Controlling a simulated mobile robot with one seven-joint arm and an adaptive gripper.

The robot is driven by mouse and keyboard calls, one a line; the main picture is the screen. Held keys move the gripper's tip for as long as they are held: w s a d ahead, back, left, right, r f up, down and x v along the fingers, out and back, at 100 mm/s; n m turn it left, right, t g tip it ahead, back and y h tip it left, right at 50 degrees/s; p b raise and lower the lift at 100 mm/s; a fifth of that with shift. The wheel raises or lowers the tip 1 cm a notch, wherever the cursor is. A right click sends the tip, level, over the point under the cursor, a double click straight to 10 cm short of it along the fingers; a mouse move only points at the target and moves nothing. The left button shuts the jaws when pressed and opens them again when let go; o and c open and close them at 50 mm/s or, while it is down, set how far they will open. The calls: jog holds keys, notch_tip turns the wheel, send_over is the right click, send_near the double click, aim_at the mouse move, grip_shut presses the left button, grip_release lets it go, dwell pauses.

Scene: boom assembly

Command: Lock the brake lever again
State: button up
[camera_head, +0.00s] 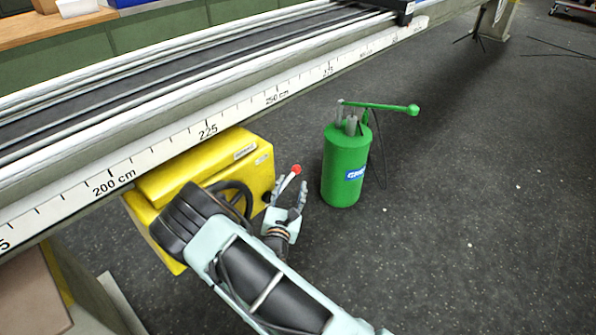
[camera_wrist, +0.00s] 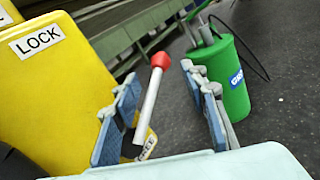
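The brake lever is a grey metal rod (camera_wrist: 149,108) with a red ball knob (camera_wrist: 161,60). The knob also shows in the head view (camera_head: 296,169). The lever sticks out from a yellow box (camera_head: 215,163) under the rail. In the wrist view the rod leans up and slightly right, with its lower end by a partly hidden label (camera_wrist: 147,147) ending in "EE". A LOCK label (camera_wrist: 37,40) is at the upper left of the box. My gripper (camera_wrist: 162,92) is open, one blue-grey finger on each side of the rod, with no clear contact. It also shows in the head view (camera_head: 288,196).
A green pump canister (camera_head: 345,170) with a long green handle (camera_head: 385,107) stands on the floor just right of my gripper. The rail with a ruler scale (camera_head: 209,130) runs above the box. A dark handwheel (camera_head: 238,197) is beside my arm.

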aim_at(295, 173)
jog(key=w, duration=0.2)
jog(key=w+b, duration=0.1)
jog(key=w, duration=0.2)
jog(key=w+b, duration=0.1)
jog(key=w, duration=0.2)
jog(key=shift+w+d, duration=0.2)
jog(key=shift+d, duration=0.2)
grip_shut()
